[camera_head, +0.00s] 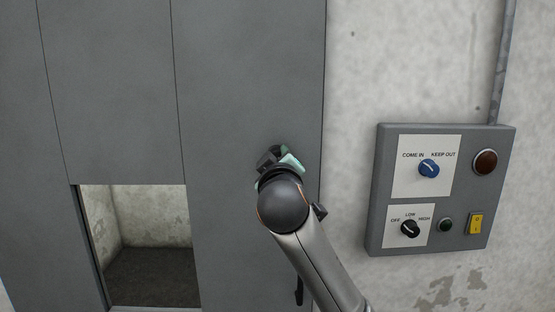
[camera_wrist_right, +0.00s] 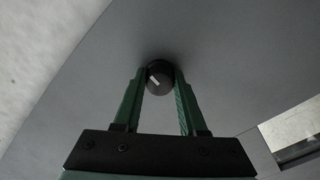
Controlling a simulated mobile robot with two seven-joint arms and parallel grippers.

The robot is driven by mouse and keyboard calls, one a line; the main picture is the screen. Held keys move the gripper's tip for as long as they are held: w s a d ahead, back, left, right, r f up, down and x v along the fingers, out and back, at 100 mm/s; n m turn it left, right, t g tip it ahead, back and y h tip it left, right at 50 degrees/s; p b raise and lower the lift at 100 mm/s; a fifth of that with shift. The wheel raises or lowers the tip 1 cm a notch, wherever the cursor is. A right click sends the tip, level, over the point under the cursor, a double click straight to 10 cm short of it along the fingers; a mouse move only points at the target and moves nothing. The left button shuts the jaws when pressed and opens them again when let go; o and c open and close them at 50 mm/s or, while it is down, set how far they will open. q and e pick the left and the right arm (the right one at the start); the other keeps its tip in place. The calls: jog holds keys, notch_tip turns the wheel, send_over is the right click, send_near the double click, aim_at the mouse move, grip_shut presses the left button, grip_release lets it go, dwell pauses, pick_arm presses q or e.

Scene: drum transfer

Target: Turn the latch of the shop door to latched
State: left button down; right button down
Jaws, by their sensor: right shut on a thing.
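The shop door (camera_head: 230,80) is a grey panel door that fills the left and middle of the head view. Its latch (camera_wrist_right: 160,77) is a round black knob with a white pointer mark, seen in the right wrist view. The mark lies at a slant. My right gripper (camera_wrist_right: 160,85) has its two green fingers on either side of the knob, shut on it. In the head view my right gripper (camera_head: 283,154) is at the door near its right edge, and my wrist hides most of the latch. My left gripper is not in view.
A grey control box (camera_head: 372,215) on the concrete wall right of the door carries a blue knob (camera_head: 428,168), a black knob (camera_head: 410,229), a yellow switch (camera_head: 475,223) and a dark red lamp (camera_head: 485,162). An opening low in the door shows a room behind.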

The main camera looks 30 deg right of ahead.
jog(key=shift+c, duration=2.3)
grip_release()
jog(key=b+v, duration=0.1)
jog(key=v, duration=1.1)
jog(key=shift+s, duration=0.3)
jog(key=shift+a, duration=0.1)
jog(key=w+a+f+n+g+y, duration=0.1)
jog(key=w+a+f+n+y, duration=0.2)
jog(key=f, duration=1.2)
jog(key=w+a+f+n+g+y, duration=0.1)
jog(key=w+a+f+y, duration=0.3)
jog(key=f, duration=1.1)
jog(key=s+a+f+m+g+y+p, duration=0.1)
jog(key=s+f+y, duration=0.1)
jog(key=s+f, duration=0.35)
jog(key=s+a+f+g+y, duration=0.1)
jog(key=s+a+f+y, duration=0.15)
jog(key=f, duration=0.65)
jog(key=s+f+m+g, duration=0.1)
jog(key=s+f+m, duration=0.2)
jog(key=s+f, duration=0.9)
jog(key=s, duration=0.4)
jog(key=shift+a+m+g+p, duration=0.3)
jog(key=shift+a+g, duration=0.05)
jog(key=shift+g, duration=0.05)
